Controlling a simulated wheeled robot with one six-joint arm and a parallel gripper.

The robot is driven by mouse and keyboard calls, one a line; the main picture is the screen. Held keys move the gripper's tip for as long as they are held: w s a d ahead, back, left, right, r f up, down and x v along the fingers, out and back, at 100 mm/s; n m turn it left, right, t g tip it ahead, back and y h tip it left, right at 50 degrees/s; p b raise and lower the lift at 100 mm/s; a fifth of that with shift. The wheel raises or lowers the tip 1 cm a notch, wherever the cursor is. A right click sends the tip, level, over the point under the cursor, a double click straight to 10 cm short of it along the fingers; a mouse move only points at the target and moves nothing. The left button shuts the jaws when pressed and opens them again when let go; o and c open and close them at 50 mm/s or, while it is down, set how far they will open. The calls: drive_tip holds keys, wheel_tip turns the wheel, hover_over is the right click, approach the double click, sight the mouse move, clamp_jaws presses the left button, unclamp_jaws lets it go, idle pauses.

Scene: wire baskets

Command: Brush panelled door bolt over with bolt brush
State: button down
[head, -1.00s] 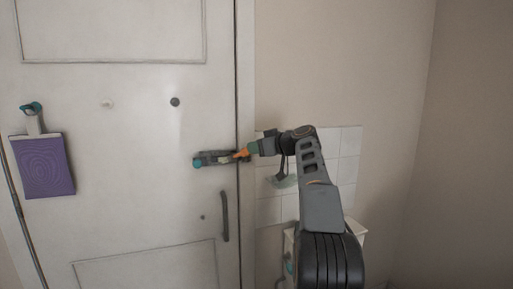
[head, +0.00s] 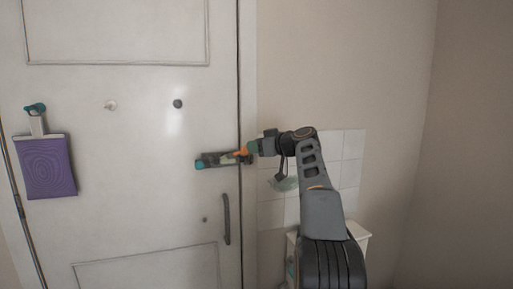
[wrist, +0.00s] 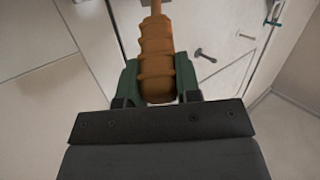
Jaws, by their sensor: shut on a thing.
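The white panelled door (head: 130,220) fills the left of the head view. Its bolt (head: 213,161), a dark bar with a teal end, lies level across the door near its right edge. My gripper (head: 250,149) is shut on the orange handle of the bolt brush (head: 240,153), at the right part of the bolt. In the wrist view the ribbed orange brush handle (wrist: 157,55) sits between my green fingers (wrist: 157,82). The brush head is not clear in either view, so I cannot tell whether it touches the bolt.
A vertical door handle (head: 226,219) is below the bolt. A purple patterned pad (head: 46,167) hangs from a teal hook (head: 35,108) at the left. White tiles (head: 349,163) and a small white stand (head: 355,232) are at the right, close to my arm.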

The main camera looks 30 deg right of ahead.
drive_tip(key=shift+w+a+r+b, duration=0.1)
drive_tip(key=shift+a+r+b, duration=0.2)
drive_tip(key=shift+a+b, duration=0.1)
drive_tip(key=shift+w+d+p, duration=0.15)
drive_tip(key=shift+w+p, duration=0.35)
drive_tip(key=shift+w, duration=0.05)
idle(1.5)
drive_tip(key=shift+t, duration=0.3)
drive_tip(key=shift+w+a+r+b, duration=0.15)
drive_tip(key=shift+a+b, duration=0.15)
drive_tip(key=shift+b, duration=0.2)
drive_tip(key=shift+a+r+n, duration=0.1)
drive_tip(key=shift+r+n, duration=0.1)
drive_tip(key=shift+n, duration=0.1)
drive_tip(key=shift+w+p, duration=0.55)
idle(0.7)
drive_tip(key=shift+f+y, duration=0.1)
drive_tip(key=shift+y, duration=0.2)
